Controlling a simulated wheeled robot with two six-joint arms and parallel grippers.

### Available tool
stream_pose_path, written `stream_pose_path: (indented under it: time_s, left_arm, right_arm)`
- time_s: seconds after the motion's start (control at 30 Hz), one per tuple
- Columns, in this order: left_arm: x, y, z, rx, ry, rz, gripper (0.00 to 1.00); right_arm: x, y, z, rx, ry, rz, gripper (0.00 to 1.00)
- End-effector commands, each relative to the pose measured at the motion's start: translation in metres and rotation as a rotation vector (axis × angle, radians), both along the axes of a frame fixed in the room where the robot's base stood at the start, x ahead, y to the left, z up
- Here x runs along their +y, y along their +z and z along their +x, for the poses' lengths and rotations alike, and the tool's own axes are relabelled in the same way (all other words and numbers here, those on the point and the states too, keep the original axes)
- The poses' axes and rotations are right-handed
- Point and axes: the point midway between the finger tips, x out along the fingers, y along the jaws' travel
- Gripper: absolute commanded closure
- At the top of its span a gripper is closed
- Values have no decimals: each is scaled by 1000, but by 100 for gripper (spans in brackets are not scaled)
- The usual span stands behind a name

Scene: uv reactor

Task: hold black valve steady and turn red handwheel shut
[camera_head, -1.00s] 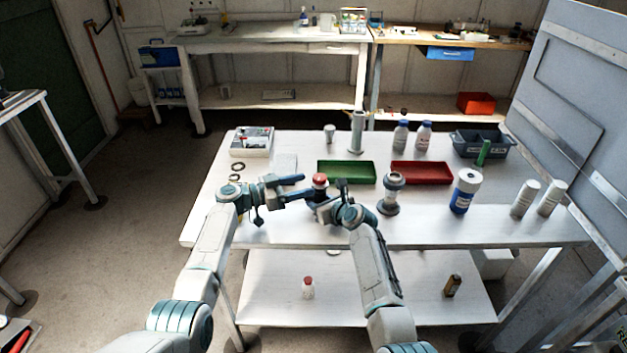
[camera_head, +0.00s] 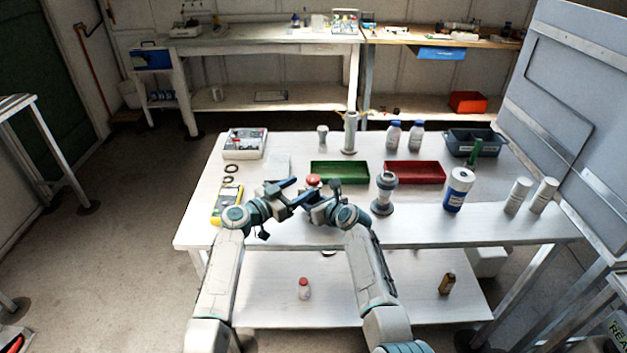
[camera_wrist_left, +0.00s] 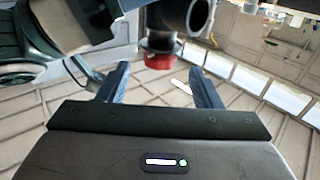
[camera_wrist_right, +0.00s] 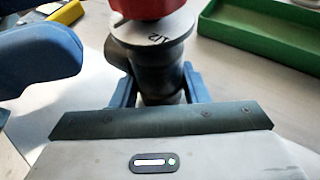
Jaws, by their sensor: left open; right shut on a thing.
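The black valve (camera_wrist_right: 157,75) stands between the fingers of my right gripper (camera_wrist_right: 158,92), which is shut on its body. A grey flange marked 1/2 and the red handwheel (camera_wrist_right: 145,8) are at its top. In the head view the red handwheel (camera_head: 313,180) shows above my right gripper (camera_head: 318,205); the valve body is mostly hidden there. My left gripper (camera_head: 293,192) is open, just left of the handwheel. In the left wrist view the handwheel (camera_wrist_left: 160,60) appears below the dark valve body (camera_wrist_left: 185,15), beyond and between the open fingers (camera_wrist_left: 158,82). Contact cannot be told.
A green tray (camera_head: 340,181) and red tray (camera_head: 442,181) lie behind the grippers. A yellow meter (camera_head: 217,212) lies left of my left gripper.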

Motion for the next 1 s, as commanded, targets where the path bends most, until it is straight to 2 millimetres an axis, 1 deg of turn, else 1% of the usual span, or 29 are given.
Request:
stream_pose_path:
  time_s: [0.03,0.13,0.3,0.5,0.77,0.87,0.9,0.97,1.0]
  left_arm:
    - [-9,1,8,1,-1,-2,41]
    - [-23,1,20,1,-2,-1,41]
    - [-37,0,33,1,-1,-1,41]
    - [-45,0,40,0,-1,0,41]
    - [-46,0,40,0,0,0,41]
    - [-46,0,40,0,0,0,59]
    - [-46,0,40,0,0,0,66]
    - [-46,0,40,0,0,0,78]
    - [-46,0,40,0,0,0,86]
  right_arm:
    - [0,1,0,-1,0,1,90]
    - [0,1,0,-1,0,1,90]
    - [0,1,0,-1,0,1,90]
    - [0,1,0,-1,0,1,90]
    - [0,0,0,-1,0,1,90]
    - [0,0,0,-1,0,1,90]
    - [0,0,0,-1,0,1,90]
    - [0,0,0,-1,0,1,90]
    - [0,0,0,-1,0,1,90]
